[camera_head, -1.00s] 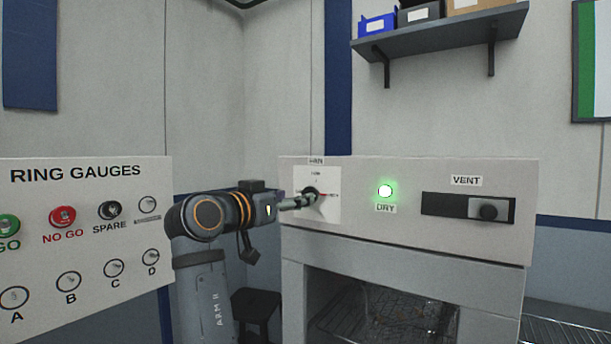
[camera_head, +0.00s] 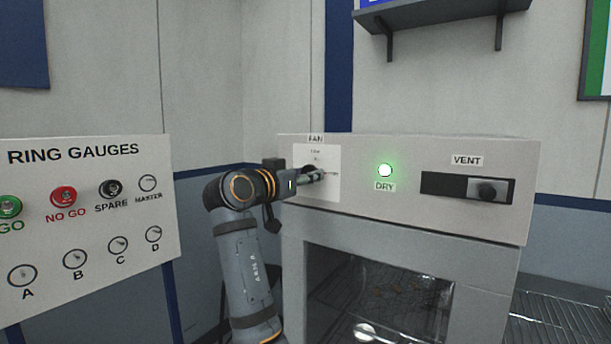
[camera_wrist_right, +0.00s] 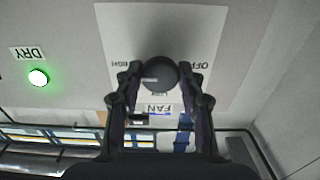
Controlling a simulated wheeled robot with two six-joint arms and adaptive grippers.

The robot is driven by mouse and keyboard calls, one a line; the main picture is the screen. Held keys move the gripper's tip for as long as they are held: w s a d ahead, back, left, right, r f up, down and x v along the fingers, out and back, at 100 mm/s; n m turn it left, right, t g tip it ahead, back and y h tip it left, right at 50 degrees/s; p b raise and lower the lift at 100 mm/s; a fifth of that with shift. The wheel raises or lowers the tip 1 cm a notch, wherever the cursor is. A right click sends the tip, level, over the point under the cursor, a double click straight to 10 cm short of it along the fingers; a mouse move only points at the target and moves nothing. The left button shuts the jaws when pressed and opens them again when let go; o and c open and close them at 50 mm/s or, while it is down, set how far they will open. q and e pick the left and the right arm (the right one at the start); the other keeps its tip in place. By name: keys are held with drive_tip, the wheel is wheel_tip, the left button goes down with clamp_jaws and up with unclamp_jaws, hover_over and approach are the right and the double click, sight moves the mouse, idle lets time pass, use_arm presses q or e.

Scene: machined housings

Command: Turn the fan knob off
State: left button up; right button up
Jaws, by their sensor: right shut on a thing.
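The fan knob (camera_wrist_right: 160,74) is a dark round knob on a white plate (camera_wrist_right: 113,40) on the machine's front panel. In the wrist view, which is upside down, OFF is printed to its right, HIGH to its left and LOW just below it. A pale mark shows on the knob's left part, on the HIGH side; the exact setting is hard to read. My right gripper (camera_wrist_right: 160,78) has a finger on each side of the knob and is shut on it. In the head view my right gripper (camera_head: 316,176) covers most of the knob. My left gripper is not in view.
A lit green DRY lamp (camera_head: 385,170) and a VENT slider (camera_head: 488,190) are right of the fan plate. Below is an opening (camera_head: 400,290) with a wire rack. A RING GAUGES board (camera_head: 90,215) stands at left. A shelf (camera_head: 440,15) is above.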

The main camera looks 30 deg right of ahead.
drive_tip(key=shift+c, duration=0.8)
